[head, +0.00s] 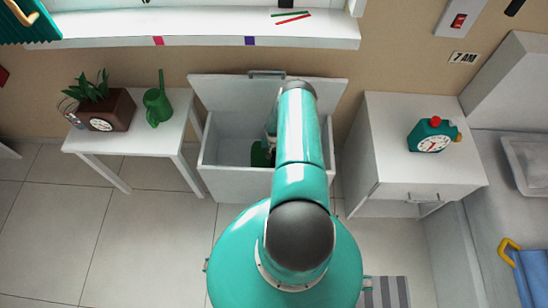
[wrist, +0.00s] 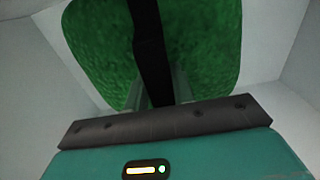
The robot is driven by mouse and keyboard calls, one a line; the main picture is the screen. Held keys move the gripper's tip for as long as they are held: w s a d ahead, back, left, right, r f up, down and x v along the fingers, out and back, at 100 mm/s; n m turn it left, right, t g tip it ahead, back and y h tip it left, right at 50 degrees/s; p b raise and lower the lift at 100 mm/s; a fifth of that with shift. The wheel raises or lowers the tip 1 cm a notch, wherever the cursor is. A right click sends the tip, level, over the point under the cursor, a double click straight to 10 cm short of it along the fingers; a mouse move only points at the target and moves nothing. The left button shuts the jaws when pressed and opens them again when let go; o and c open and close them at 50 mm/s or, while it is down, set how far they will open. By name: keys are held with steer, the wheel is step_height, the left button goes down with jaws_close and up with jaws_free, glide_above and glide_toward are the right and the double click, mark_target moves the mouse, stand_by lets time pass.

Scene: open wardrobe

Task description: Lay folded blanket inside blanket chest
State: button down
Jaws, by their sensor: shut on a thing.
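The folded blanket (wrist: 100,45) is green with a dark strap (wrist: 150,40) across it, and it fills the upper part of the wrist view. My gripper (wrist: 160,92) is shut on the strap. The blanket chest (head: 232,185) is white and stands open against the wall in the head view, with its lid (head: 222,93) raised. A part of the green blanket (head: 261,154) shows inside the chest, left of my arm. Pale walls surround the blanket in the wrist view. My arm hides most of the blanket and my fingertips in the head view. I cannot tell whether the blanket touches the chest floor.
A white table (head: 135,150) on the left holds a potted plant (head: 105,108) and a green watering can (head: 157,103). A white nightstand (head: 385,160) with a clock (head: 434,135) stands right of the chest. A bed (head: 515,195) is far right. Tiled floor lies open at left.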

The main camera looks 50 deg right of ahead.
steer(key=shift+f, duration=2.2)
steer(key=c, duration=1.2)
jaws_free()
steer(key=shift+f, duration=0.15)
steer(key=shift+o, duration=0.2)
step_height(320, 180, up, 12)
steer(key=shift+r, duration=0.15)
